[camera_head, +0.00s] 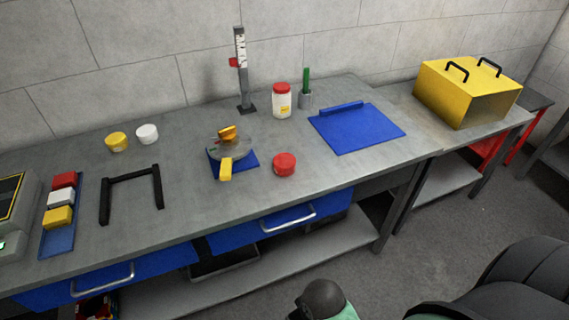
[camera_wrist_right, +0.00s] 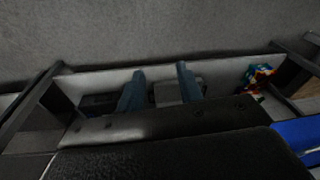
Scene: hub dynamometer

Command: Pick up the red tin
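The red tin (camera_head: 284,164) is a short round tin standing upright on the grey workbench (camera_head: 200,212), near its front edge in the head view. It is right of a blue pad bearing a dish and a yellow-handled thing. No gripper touches the tin. My right gripper (camera_wrist_right: 160,70) shows in the right wrist view as two bluish fingers apart with nothing between them. Behind them are a floor and a low shelf area; the tin is not in that view. My left gripper is in neither view.
Close by are a red-lidded jar (camera_head: 282,101), a grey cup (camera_head: 306,100) with a green item, a blue tray (camera_head: 356,127) and a height gauge (camera_head: 242,75). A black frame (camera_head: 131,177) stands left. A yellow box (camera_head: 466,92) is far right. Bench right of the tin is clear.

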